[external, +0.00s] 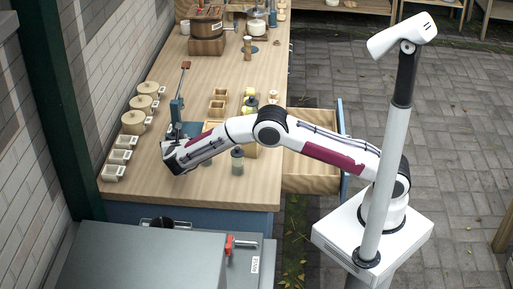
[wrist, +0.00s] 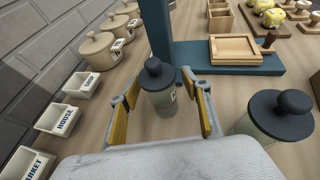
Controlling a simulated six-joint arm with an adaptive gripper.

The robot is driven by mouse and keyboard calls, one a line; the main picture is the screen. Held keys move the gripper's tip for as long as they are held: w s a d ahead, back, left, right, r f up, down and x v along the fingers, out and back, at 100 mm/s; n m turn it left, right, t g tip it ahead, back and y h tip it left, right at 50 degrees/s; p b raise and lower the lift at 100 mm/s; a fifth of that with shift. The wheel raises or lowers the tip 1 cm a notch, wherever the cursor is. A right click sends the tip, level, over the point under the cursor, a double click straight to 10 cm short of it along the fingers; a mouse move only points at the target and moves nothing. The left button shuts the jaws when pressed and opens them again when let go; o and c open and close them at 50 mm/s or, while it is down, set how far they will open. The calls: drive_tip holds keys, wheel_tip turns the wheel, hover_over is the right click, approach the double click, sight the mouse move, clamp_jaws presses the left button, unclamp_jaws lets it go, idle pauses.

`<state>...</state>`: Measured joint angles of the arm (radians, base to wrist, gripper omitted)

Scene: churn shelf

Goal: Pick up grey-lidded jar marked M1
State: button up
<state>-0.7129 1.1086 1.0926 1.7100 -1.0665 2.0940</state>
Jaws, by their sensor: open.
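In the wrist view, a small jar (wrist: 159,101) with a dark grey knobbed lid stands upright on the table. My gripper (wrist: 160,84) is open, with one finger on each side of this jar. Its label is mostly hidden, so I cannot read the mark. A second dark-lidded jar (wrist: 272,121) stands to the right, outside the fingers; its mark is not visible. In the external view, my gripper (external: 172,158) is low over the table's left part and hides the jar there. A dark-lidded jar (external: 237,163) stands to its right.
A blue stand (wrist: 232,59) with a wooden tray is just beyond the jar. Lidded beige pots (wrist: 98,49) and labelled white trays (wrist: 56,119) line the left side by the wall. An open drawer (external: 311,175) juts out at the table's right.

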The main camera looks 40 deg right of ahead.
drive_tip(key=shift+w, duration=0.1)
idle(0.4)
drive_tip(key=c, duration=1.3)
drive_tip(key=shift+r, duration=0.15)
wheel_tip(320, 180, up, 18)
